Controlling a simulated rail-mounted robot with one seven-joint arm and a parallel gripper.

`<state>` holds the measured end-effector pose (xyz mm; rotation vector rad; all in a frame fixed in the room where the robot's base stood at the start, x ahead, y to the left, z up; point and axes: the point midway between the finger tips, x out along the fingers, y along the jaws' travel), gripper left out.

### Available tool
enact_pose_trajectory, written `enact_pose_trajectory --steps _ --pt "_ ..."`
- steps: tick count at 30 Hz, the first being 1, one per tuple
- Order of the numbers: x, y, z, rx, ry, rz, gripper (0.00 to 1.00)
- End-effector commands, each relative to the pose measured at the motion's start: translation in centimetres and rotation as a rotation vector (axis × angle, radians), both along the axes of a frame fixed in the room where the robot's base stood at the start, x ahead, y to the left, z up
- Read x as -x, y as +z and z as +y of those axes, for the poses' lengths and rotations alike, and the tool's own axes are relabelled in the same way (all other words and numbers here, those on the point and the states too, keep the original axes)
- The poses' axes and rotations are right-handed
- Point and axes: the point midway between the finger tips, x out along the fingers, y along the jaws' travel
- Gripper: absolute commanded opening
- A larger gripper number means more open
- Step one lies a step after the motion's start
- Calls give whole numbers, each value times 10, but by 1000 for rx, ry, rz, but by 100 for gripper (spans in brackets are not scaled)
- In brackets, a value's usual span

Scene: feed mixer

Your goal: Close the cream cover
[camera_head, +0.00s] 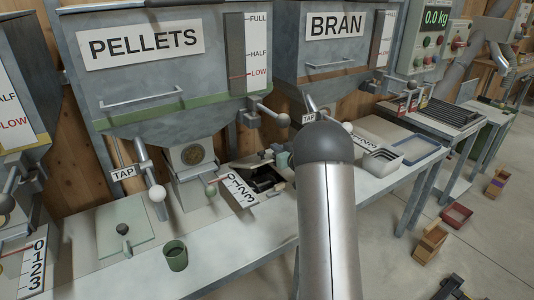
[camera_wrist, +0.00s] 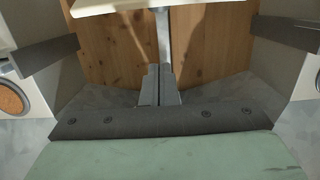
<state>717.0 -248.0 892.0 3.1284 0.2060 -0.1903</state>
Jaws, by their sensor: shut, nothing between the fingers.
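A pale cream panel (camera_wrist: 150,5) crosses the top of the wrist view, cut off by the frame edge, with a thin grey post below it. I cannot tell for certain that it is the cream cover. My gripper (camera_wrist: 160,80) is shut and empty, its two grey fingers side by side below the panel and apart from it in the picture. In the head view, my arm's rounded end hides the gripper, and I cannot make out a cream cover there.
A pale green surface (camera_wrist: 160,157) with a dark bolted strip (camera_wrist: 165,121) fills the bottom of the wrist view. Grey arms stand at both sides before a wooden wall (camera_wrist: 205,45). The PELLETS hopper (camera_head: 150,75) and BRAN hopper (camera_head: 330,52) stand behind the bench (camera_head: 205,245).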

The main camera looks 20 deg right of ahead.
Motion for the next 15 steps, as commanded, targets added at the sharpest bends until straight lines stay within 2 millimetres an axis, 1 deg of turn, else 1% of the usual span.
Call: enact_pose_trajectory --steps 5,15 --pt "-21 -2 4 0 6 -3 0" --pt "-86 -9 13 1 4 -3 0"
